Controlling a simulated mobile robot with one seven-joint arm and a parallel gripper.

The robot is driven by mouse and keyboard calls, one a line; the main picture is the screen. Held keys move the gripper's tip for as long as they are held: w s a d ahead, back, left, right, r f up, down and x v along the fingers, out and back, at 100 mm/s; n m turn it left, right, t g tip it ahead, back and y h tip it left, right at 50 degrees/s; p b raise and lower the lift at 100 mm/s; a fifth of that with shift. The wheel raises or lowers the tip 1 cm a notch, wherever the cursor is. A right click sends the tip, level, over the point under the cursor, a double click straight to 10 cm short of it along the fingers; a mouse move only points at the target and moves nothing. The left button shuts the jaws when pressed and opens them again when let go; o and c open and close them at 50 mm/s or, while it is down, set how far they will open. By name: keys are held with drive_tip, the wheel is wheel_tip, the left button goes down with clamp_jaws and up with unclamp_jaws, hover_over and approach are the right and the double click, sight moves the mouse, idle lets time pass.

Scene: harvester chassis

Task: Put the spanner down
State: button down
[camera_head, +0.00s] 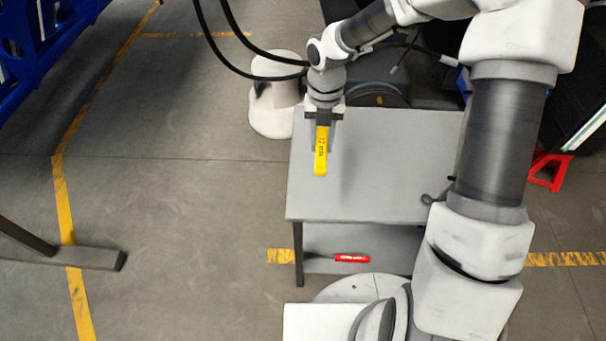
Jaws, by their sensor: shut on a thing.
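The spanner is not clearly recognisable by shape; the thing in my gripper is a yellow-handled tool (321,152) with dark print on it. My gripper (322,120) points down and is shut on this tool near its upper end. The tool hangs roughly upright, its yellow end lowest, in front of or over the left part of the grey table top (395,185). I cannot tell whether its lower end touches the table. Its upper end is hidden by the gripper.
A red-handled tool (351,258) lies on the lower shelf (390,240). The table top is mostly bare. A white rounded object (273,112) stands behind left, a red stand (547,172) at the right. Blue framework (45,35) fills the upper left.

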drive_tip(key=shift+s+a+f, duration=0.1)
drive_tip(key=shift+s+f, duration=0.05)
drive_tip(key=s+a+f, duration=0.1)
drive_tip(key=s+f, duration=0.1)
drive_tip(key=s, duration=0.1)
drive_tip(key=s+a+f+b, duration=0.1)
drive_tip(key=s+a+f, duration=0.1)
drive_tip(key=s, duration=0.1)
drive_tip(key=s+a+f+b, duration=0.1)
drive_tip(key=s+f, duration=0.1)
drive_tip(key=s, duration=0.2)
drive_tip(key=shift+a+f, duration=0.35)
drive_tip(key=shift+f+b, duration=0.75)
drive_tip(key=shift+f, duration=1.2)
drive_tip(key=shift+s+f, duration=0.1)
drive_tip(key=c, duration=0.6)
unclamp_jaws()
wheel_tip(320, 180, up, 12)
drive_tip(key=w+p, duration=0.1)
drive_tip(key=p, duration=0.2)
drive_tip(key=shift+w+p, duration=0.15)
drive_tip(key=shift+p, duration=0.15)
drive_tip(key=shift+d, duration=0.1)
